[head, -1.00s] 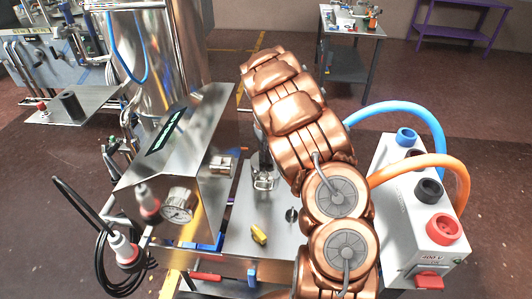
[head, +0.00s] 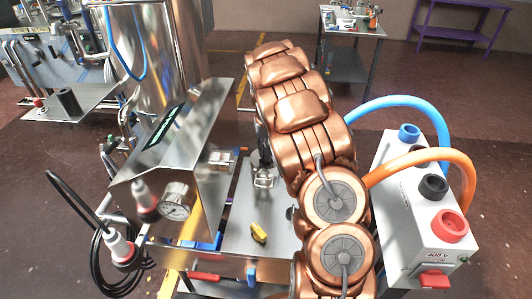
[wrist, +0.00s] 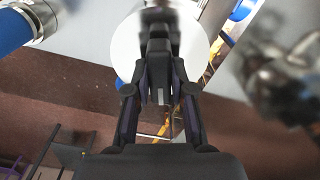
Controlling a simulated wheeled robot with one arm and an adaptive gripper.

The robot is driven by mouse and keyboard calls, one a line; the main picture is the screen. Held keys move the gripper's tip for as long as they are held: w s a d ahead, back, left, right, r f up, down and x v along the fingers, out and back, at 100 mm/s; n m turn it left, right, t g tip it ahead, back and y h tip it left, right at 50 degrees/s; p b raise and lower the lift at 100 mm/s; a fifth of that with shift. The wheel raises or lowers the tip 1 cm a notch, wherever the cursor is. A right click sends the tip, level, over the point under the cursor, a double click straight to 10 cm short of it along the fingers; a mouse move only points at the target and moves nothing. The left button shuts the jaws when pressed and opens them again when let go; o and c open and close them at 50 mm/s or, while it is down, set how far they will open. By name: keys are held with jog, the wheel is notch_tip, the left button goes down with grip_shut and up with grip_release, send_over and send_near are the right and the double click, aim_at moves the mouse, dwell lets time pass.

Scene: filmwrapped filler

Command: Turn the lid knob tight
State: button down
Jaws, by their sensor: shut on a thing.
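In the wrist view, my gripper (wrist: 158,48) points at a pale round disc (wrist: 128,45), which looks like the lid. Its dark fingers are closed together over the disc on a dark knob (wrist: 158,18), blurred and mostly covered by the fingertips. The knob's turn angle cannot be read. In the head view, my copper-coloured arm hides the gripper, the lid and the knob.
A white power box (head: 405,215) with blue and orange hoses is close on the right. A yellow-handled part (head: 258,232) lies on the steel plate. Open floor lies behind.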

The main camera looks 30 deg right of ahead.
jog(key=m+b, duration=0.2)
jog(key=m, duration=0.4)
jog(key=shift+f+m, duration=0.1)
jog(key=shift+m, duration=0.2)
jog(key=m+b, duration=0.1)
jog(key=m, duration=0.5)
jog(key=shift+m, duration=0.4)
jog(key=c, duration=1)
grip_release()
jog(key=shift+r, duration=0.2)
